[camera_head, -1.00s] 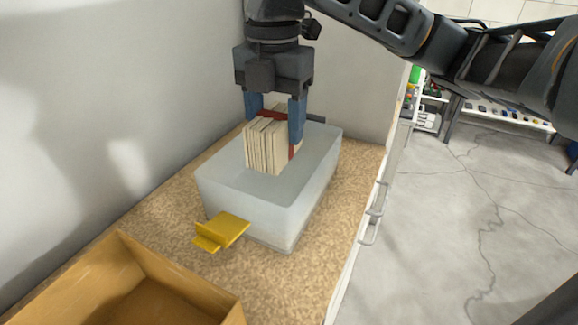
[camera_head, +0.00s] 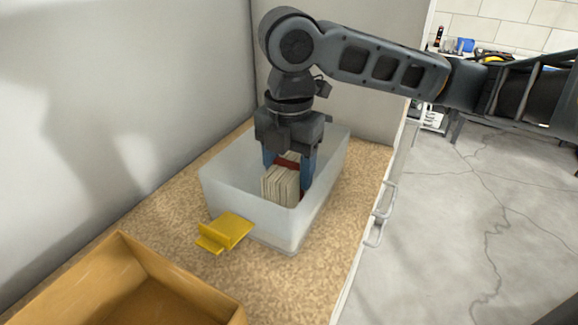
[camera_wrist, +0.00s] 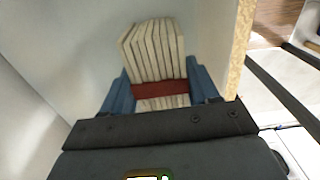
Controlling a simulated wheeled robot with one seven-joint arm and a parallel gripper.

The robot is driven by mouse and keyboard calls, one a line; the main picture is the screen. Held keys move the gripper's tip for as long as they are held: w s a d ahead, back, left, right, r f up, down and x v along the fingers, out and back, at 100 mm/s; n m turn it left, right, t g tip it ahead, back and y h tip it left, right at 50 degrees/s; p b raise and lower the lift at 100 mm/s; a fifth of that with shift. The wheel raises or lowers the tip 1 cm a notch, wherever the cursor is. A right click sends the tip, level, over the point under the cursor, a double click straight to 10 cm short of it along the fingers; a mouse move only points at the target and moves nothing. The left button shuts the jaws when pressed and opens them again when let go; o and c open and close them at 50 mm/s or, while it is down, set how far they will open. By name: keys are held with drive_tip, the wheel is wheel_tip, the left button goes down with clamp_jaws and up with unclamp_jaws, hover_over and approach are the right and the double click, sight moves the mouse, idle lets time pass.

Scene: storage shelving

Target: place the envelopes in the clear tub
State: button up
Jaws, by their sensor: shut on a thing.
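The envelopes (camera_head: 279,186) are a cream bundle with a dark red band around it. My gripper (camera_head: 289,170) is shut on the bundle, a blue finger on each side. The bundle is upright inside the walls of the clear tub (camera_head: 240,206), a frosted see-through box on the speckled surface. Whether the bundle touches the tub's floor cannot be told. In the wrist view the envelopes (camera_wrist: 153,52) stand between the blue fingers of my gripper (camera_wrist: 160,88), with the red band crossing them.
A yellow angled piece (camera_head: 228,231) lies against the tub's front left. A wooden open box (camera_head: 205,295) stands at the lower left. A grey wall bounds the left and back. The speckled counter (camera_head: 330,235) is clear to the tub's right, up to its edge.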

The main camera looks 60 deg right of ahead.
sight(289, 164)
drive_tip(key=shift+f, duration=0.2)
drive_tip(key=o, duration=0.8)
drive_tip(key=shift+o, duration=0.2)
drive_tip(key=shift+r, duration=0.2)
wheel_tip(289, 164, up, 12)
